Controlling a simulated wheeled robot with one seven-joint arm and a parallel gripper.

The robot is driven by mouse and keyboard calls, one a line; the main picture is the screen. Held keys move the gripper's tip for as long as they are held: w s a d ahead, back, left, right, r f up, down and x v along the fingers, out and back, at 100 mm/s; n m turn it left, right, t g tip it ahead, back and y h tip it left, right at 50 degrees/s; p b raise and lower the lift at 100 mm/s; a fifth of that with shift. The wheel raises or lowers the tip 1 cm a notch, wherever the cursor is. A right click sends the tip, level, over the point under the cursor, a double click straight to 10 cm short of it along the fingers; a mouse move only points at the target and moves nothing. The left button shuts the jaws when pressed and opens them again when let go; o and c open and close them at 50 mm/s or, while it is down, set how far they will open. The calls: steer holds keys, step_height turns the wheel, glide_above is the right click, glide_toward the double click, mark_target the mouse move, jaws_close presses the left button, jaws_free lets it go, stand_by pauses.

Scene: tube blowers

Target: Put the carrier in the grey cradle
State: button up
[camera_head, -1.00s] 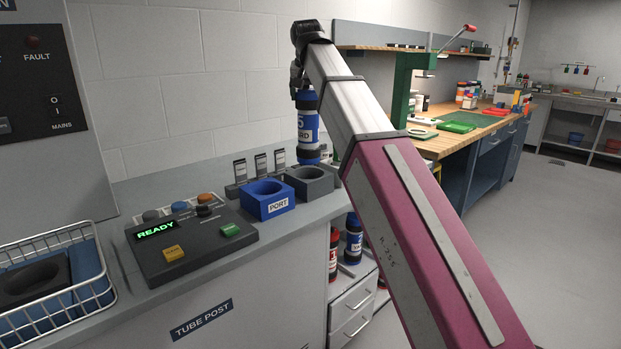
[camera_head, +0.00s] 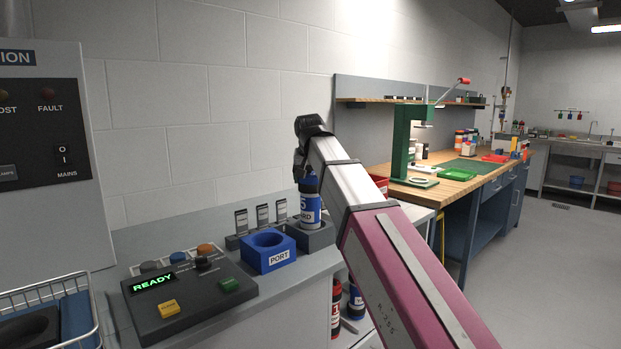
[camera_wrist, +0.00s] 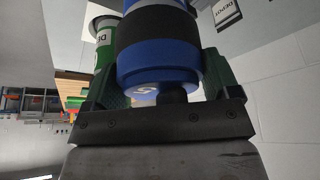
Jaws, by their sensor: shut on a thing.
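The carrier (camera_head: 310,206) is a blue cylinder with a white label, upright at the grey cradle (camera_head: 319,239). Its lower end appears to be inside the cradle's opening; how deep it sits I cannot tell. My gripper (camera_head: 304,172) is above, shut on the carrier's top end; its fingertips are mostly hidden in the head view. In the wrist view, the carrier's blue end (camera_wrist: 158,62) lies between the two dark fingers of my gripper (camera_wrist: 158,84).
The blue PORT cradle (camera_head: 268,250) stands just left of the grey one. Several upright cards (camera_head: 262,216) stand behind. A control box (camera_head: 186,292) reading READY and a wire basket (camera_head: 45,315) are further left. A green-banded container (camera_wrist: 104,45) shows in the wrist view.

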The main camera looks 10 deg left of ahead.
steer(key=o, duration=1.3)
steer(key=shift+f, duration=0.1)
steer(key=shift+o, duration=0.2)
steer(key=v, duration=1.2)
